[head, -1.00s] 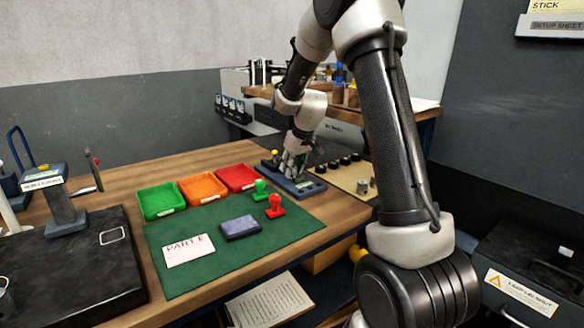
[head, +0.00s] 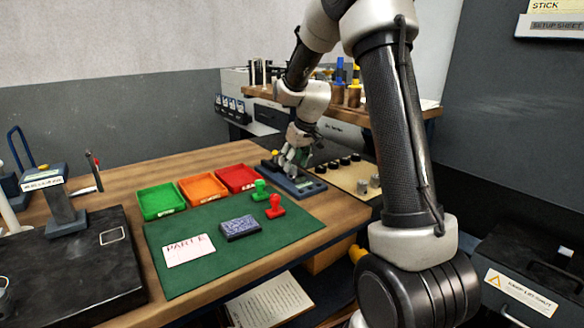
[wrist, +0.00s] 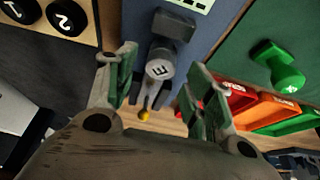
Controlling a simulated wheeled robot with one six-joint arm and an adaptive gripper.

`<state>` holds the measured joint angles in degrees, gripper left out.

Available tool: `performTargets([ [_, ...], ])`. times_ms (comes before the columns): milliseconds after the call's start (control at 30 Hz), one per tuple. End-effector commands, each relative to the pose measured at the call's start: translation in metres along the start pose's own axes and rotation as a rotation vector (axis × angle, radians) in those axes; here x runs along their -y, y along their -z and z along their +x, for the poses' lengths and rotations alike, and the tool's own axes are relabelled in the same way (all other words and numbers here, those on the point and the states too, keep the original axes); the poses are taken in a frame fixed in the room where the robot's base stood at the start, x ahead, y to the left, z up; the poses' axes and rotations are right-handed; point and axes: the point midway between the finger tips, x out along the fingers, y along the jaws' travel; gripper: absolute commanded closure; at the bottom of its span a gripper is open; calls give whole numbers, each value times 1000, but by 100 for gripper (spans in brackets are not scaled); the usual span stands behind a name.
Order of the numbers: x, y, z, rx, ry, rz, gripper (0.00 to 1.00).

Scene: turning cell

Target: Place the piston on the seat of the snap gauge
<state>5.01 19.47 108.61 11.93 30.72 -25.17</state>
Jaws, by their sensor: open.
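The snap gauge has a blue base (head: 307,186) at the back right of the wooden bench. In the wrist view its base (wrist: 205,35) carries a dark block and a yellow knob (wrist: 144,115). The piston (wrist: 160,66), a grey cylinder with an "E" on its end face, is at the gauge, close to the dark block. Its exact contact with the seat is hidden. My gripper (wrist: 163,85) is open, with one finger on each side of the piston and visible gaps between. In the head view my gripper (head: 288,160) is over the gauge and hides the piston.
A beige board (head: 345,178) with black numbered caps and grey cylinders (head: 374,181) lies right of the gauge. Green, orange and red trays (head: 238,178) stand left of it. Green and red stamps (head: 275,206) stand on the green mat (head: 285,232) in front.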

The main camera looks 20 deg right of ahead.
Motion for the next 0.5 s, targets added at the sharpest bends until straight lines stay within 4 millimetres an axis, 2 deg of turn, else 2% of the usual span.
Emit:
performTargets([
  [33, 0, 1, -13, -4, -1, 0, 47],
  [200, -1, 1, -52, -4, -2, -1, 47],
  [300, 0, 0, -70, -3, -1, -1, 47],
  [500, 1, -2, -92, -1, 0, 1, 47],
])
